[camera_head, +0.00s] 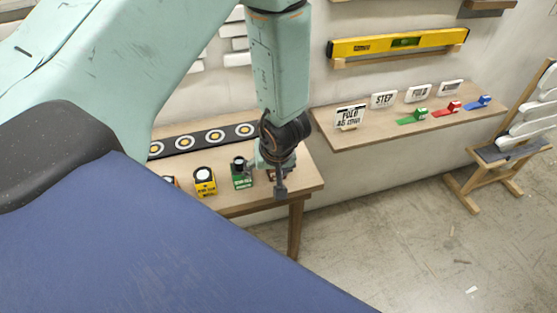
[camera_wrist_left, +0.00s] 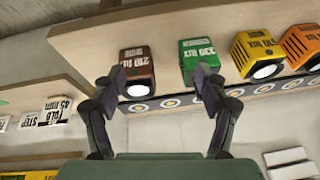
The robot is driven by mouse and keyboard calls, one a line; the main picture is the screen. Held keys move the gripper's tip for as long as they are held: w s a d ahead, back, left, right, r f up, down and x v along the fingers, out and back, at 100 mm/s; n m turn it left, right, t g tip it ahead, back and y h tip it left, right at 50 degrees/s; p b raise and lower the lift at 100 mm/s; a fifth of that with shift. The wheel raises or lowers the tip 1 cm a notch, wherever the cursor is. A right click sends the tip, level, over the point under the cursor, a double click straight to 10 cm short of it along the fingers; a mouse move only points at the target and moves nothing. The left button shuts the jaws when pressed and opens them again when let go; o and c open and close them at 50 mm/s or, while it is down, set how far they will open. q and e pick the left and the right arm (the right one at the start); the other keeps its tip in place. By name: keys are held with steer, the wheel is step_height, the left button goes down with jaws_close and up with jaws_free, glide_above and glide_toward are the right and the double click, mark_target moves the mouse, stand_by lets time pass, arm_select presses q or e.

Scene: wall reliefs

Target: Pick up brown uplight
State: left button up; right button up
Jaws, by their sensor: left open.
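The brown uplight (camera_wrist_left: 137,70) is a small box with white lettering and a round white lamp face, standing on the wooden table (camera_wrist_left: 85,50). In the left wrist view it lies ahead of my left gripper (camera_wrist_left: 160,78), nearer one finger than the middle of the gap. My left gripper is open and empty, its fingers apart. In the head view the left gripper (camera_head: 279,178) hangs down over the table's right end and mostly hides the brown uplight. My right gripper is not in view.
A green uplight (camera_head: 241,173) stands close beside the brown one. A yellow uplight (camera_head: 204,181) and an orange one (camera_wrist_left: 302,46) stand farther along. A dark strip with ringed discs (camera_head: 203,139) lies behind them. A shelf (camera_head: 410,122) with signs is to the right.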

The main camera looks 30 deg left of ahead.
arm_select(q)
steer(key=shift+n+h, duration=0.3)
steer(key=shift+n, duration=0.4)
steer(key=w+f, duration=0.1)
steer(key=w, duration=0.1)
steer(key=w+a+f, duration=0.1)
steer(key=w, duration=0.1)
steer(key=w+f+b, duration=0.1)
steer(key=w, duration=0.1)
steer(key=shift+w+a+f, duration=0.1)
steer(key=shift+a+f, duration=0.25)
steer(key=shift+a, duration=0.05)
steer(key=shift+a+f, duration=0.2)
steer(key=shift+f, duration=0.1)
steer(key=shift+d+r+t, duration=0.1)
steer(key=shift+d+t, duration=0.05)
steer(key=shift+t, duration=0.15)
